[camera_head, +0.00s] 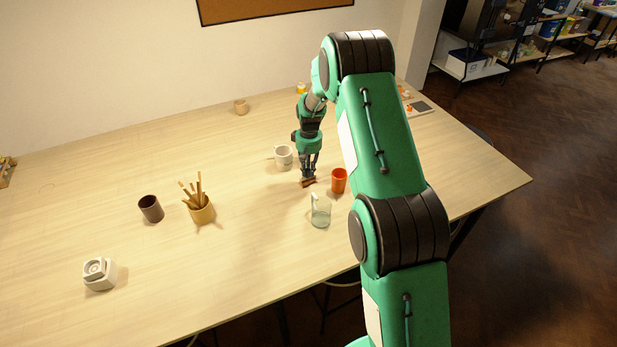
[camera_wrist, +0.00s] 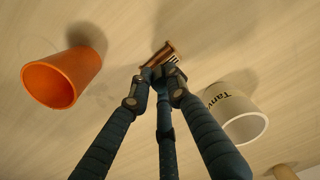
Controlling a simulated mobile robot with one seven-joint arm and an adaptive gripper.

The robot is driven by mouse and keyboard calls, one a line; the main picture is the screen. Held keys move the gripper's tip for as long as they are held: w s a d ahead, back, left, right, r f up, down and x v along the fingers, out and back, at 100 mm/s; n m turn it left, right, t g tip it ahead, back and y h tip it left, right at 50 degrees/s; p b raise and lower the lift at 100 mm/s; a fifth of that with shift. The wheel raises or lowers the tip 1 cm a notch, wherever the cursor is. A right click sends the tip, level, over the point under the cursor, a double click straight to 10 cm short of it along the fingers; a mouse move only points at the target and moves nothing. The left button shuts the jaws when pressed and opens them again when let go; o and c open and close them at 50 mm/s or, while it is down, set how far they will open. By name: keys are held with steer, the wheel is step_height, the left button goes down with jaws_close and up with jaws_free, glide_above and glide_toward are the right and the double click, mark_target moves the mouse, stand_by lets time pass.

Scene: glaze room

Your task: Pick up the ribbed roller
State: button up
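The ribbed roller is a small brown piece with dark ribs, at my fingertips in the wrist view (camera_wrist: 158,53) and in the head view (camera_head: 308,183). My gripper (camera_head: 308,173) points down over the table, its fingers drawn close together at the roller; they also show in the wrist view (camera_wrist: 161,76). The fingers appear shut on the roller and cover part of it. I cannot tell whether the roller touches the tabletop.
An orange cup (camera_head: 339,181) stands close on the right, a white lettered mug (camera_head: 284,156) behind left, and a glass mug (camera_head: 320,213) in front. A brush pot (camera_head: 202,214), dark cup (camera_head: 151,209) and white device (camera_head: 98,275) stand left. The table (camera_head: 255,260) is clear at front.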

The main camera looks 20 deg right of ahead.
steer(key=shift+r, duration=0.15)
jaws_close()
step_height(320, 180, up, 10)
steer(key=shift+f, duration=0.1)
stand_by(0.4)
stand_by(0.7)
